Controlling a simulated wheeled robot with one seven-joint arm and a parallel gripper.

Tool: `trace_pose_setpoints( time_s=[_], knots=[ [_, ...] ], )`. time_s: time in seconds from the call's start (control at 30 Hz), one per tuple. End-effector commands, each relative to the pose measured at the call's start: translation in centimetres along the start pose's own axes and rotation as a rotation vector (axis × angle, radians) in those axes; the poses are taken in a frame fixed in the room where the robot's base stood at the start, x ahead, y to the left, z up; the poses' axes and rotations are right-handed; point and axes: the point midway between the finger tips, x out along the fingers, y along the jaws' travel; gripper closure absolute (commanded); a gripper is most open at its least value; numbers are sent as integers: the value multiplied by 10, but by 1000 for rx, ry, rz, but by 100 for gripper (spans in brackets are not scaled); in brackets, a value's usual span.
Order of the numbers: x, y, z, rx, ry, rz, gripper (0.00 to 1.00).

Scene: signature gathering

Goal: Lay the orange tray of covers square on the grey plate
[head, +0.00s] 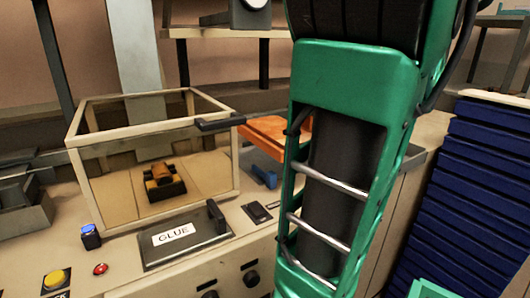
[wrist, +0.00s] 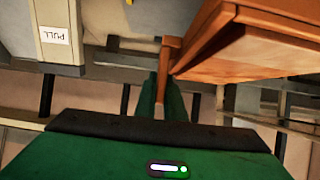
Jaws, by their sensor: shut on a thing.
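The orange tray (head: 268,130) shows in the head view behind my green arm, which hides its right part. In the wrist view the tray (wrist: 250,50) fills the upper right, seen close and at a slant. My gripper (wrist: 163,85) is shut on a narrow upright piece at the tray's left end. The head view does not show my fingers; the arm covers them. The covers cannot be made out. I cannot pick out the grey plate for certain in either view.
A clear-sided box (head: 152,160) with a pale frame stands left of the tray, with a black and orange object (head: 163,181) inside. A dark panel marked GLUE (head: 188,243) lies in front. Blue stacked crates (head: 480,190) stand at right.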

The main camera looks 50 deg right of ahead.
Motion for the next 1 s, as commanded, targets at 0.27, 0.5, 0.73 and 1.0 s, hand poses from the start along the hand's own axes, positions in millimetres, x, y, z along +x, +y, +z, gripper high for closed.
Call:
trace_pose_setpoints(
  time_s=[0.27,0.5,0.73,1.0],
  knots=[
    [49,15,5,0,-3,-8,100],
    [98,34,8,-1,-2,-8,100],
    [124,44,10,-3,1,-7,100],
    [136,46,28,1,-1,-6,100]
  ],
)
